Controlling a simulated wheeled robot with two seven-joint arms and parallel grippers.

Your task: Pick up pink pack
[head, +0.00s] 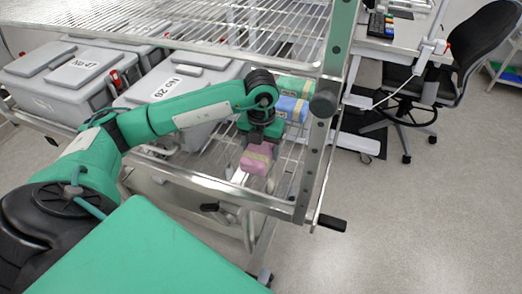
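The pink pack (255,165) has a pale band around it and shows at the front right end of the wire shelf (217,157). My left gripper (262,143) points down right over the pink pack, at its upper edge. The fingertips are dark and small here and partly hidden, so I cannot tell whether they touch or grip the pack, or whether the pack rests on the wires. My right gripper is not in view.
A blue pack (291,108) and a green pack (296,86) lie behind the pink one. Grey bins (185,84) fill the shelf to the left. A metal rack post (322,125) stands close on the right, and an upper wire shelf (235,28) hangs above.

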